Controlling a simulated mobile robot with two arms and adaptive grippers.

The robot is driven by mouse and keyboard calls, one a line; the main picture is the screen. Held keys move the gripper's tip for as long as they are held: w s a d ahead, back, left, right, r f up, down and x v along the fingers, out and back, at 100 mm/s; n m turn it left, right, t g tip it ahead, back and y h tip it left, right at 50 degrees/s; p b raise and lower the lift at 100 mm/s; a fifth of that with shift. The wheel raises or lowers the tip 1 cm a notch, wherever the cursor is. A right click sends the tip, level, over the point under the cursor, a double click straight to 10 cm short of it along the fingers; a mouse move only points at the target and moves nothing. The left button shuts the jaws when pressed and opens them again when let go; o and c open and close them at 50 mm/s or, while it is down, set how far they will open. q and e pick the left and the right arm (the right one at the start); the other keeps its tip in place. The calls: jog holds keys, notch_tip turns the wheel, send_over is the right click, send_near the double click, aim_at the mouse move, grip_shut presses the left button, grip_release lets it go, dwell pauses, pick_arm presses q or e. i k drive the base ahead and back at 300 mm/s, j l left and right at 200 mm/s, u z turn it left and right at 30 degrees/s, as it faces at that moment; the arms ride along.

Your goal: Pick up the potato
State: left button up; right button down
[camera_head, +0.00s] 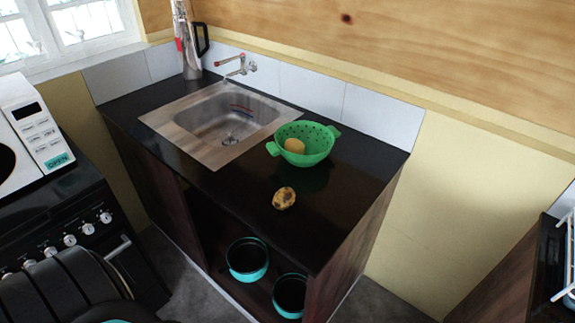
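A brown, dark-spotted potato (284,198) lies on the black countertop (240,205), near its front edge. A green colander (318,146) stands behind it, a little to the right, apart from it. A smooth yellow-orange rounded item (294,146) lies in the colander; I cannot tell what it is. Neither of my grippers shows in the head view. A dark ribbed part at the lower left appears to be mine.
A steel sink (215,119) with a tap (238,65) is left of the colander. A tall metal flask (188,45) stands at the back. Two teal pots (247,259) sit on the shelf below. A stove (75,228) with a microwave (28,128) stands at left.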

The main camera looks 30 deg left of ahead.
aim_at(284, 199)
jog(key=u, duration=1.1)
